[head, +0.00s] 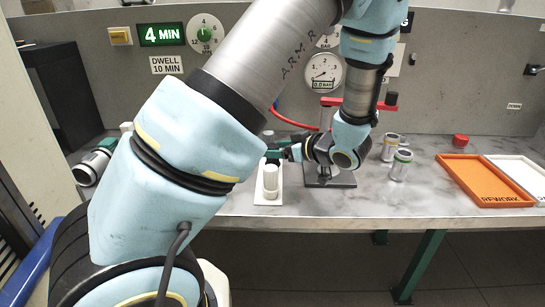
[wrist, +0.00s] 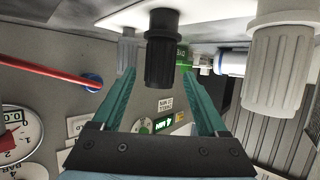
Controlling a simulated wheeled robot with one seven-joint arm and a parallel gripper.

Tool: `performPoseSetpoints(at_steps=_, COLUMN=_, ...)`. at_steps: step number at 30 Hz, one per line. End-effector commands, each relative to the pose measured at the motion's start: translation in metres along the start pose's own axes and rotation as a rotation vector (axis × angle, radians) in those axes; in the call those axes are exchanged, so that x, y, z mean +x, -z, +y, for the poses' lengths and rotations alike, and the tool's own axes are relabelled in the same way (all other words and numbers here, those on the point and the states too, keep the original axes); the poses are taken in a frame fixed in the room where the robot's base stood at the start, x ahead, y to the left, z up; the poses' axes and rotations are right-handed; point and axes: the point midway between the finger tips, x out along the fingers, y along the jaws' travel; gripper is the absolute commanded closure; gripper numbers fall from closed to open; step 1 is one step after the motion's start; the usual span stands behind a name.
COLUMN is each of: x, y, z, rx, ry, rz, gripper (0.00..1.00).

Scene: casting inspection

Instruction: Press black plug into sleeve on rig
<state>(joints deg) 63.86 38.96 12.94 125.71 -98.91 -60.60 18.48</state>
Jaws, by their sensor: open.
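The black plug (wrist: 163,50) appears upside down in the wrist view, standing on a pale surface. My gripper (wrist: 160,82) is open, with one teal finger on each side of the plug's line and gaps to both. I cannot tell how far the fingertips reach around it. In the head view my gripper (head: 275,154) points left above the white holder (head: 263,200), and the black plug is not clearly visible there. The rig (head: 338,181) stands just right, partly behind my arm, with a red beam on top. I cannot make out its sleeve.
A white plug (wrist: 275,55) and a grey plug (wrist: 127,52) flank the black one. A red hose (head: 290,118) runs behind. Two banded cylinders (head: 400,166) (head: 390,148) stand right of the rig. An orange tray (head: 448,160) and a white tray (head: 533,165) lie farther right.

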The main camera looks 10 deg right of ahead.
Motion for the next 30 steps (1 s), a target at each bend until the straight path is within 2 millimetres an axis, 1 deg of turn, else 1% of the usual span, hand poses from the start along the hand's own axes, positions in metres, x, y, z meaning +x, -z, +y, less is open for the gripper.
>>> performPoseSetpoints(at_steps=1, x=0.0061, y=0.0000, z=0.0000, rx=0.002, ry=0.001, rz=0.000, gripper=0.24)
performPoseSetpoints(at_steps=4, x=0.0134, y=-0.0003, z=0.0001, rx=0.000, ry=0.000, rz=0.000, gripper=0.24)
performPoseSetpoints(at_steps=11, x=0.0151, y=-0.0009, z=0.0006, rx=-0.001, ry=-0.002, rz=-0.001, gripper=0.24)
performPoseSetpoints(at_steps=12, x=0.0151, y=-0.0009, z=0.0006, rx=-0.001, ry=-0.002, rz=-0.001, gripper=0.26)
performPoseSetpoints(at_steps=30, x=0.0148, y=-0.0008, z=0.0006, rx=0.000, ry=-0.002, rz=-0.001, gripper=0.94)
